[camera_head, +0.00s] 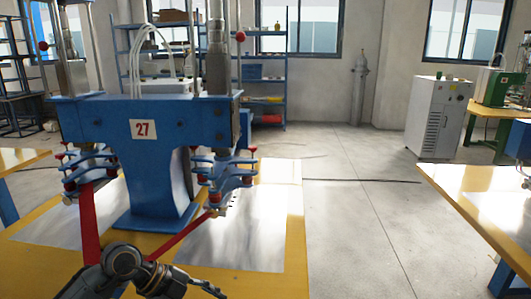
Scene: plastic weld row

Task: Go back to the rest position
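One dark grey arm of mine enters at the bottom left of the head view and bends to the right. I take it as my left arm. Its gripper (218,291) is low at the bottom edge, pointing right, in front of the yellow table. The fingers are small and partly cut off, so I cannot tell whether they are open or shut. I see nothing held. My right gripper is not in view. The blue welding machine (150,122) marked 27 stands on the yellow table (295,235), just beyond my arm.
Two red bars (88,225) run from the machine toward my arm; I cannot tell whether they touch it. Another yellow table (480,215) stands at the right, a white cabinet (438,118) behind it. Grey floor (350,225) between the tables is clear.

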